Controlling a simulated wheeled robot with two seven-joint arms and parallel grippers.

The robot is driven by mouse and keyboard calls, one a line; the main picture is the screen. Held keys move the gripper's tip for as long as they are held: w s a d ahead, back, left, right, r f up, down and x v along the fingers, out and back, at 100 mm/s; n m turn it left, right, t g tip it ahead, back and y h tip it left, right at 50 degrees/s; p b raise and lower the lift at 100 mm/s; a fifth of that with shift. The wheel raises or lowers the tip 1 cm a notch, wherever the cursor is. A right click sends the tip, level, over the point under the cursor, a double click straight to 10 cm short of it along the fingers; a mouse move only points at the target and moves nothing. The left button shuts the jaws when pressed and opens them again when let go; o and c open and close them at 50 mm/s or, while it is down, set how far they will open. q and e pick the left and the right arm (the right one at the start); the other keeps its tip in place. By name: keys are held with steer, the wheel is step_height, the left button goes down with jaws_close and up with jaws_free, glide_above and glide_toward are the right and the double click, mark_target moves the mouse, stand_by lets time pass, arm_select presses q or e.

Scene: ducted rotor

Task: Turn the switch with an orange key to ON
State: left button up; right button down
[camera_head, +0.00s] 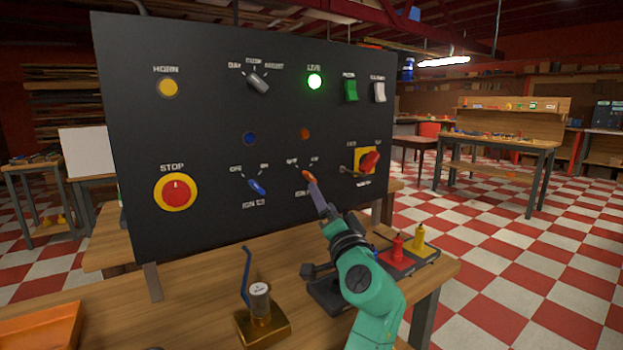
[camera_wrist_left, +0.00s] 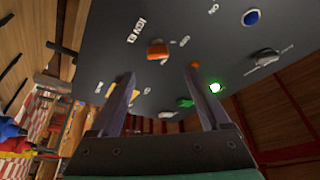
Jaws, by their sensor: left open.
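The switch with the orange key (camera_head: 309,177) is on the lower middle of the black panel (camera_head: 215,120). Its key slants up to the left, toward the left one of the two labels above it. The orange key also shows in the left wrist view (camera_wrist_left: 157,50), ahead of the fingers and between their lines. My left gripper (camera_head: 321,200) is just below and in front of the key in the head view. In the wrist view its two fingers (camera_wrist_left: 162,85) are apart with nothing between them. I see no clear contact with the key. My right gripper is not in view.
A switch with a blue key (camera_head: 257,187) is left of the orange one. A red-and-yellow rotary switch (camera_head: 369,161) is to the right, a STOP button (camera_head: 175,191) far left. On the table stand a brass-based device (camera_head: 262,325) with a blue lever and small bottles (camera_head: 397,250).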

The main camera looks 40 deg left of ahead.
mark_target(312, 180)
arm_select(q)
steer(key=p+x, duration=0.1)
steer(key=x, duration=0.7)
steer(key=shift+w+a, duration=0.25)
steer(key=shift+a, duration=0.05)
steer(key=shift+w+a, duration=0.35)
steer(key=shift+a, duration=0.2)
steer(key=shift+d, duration=0.1)
jaws_close()
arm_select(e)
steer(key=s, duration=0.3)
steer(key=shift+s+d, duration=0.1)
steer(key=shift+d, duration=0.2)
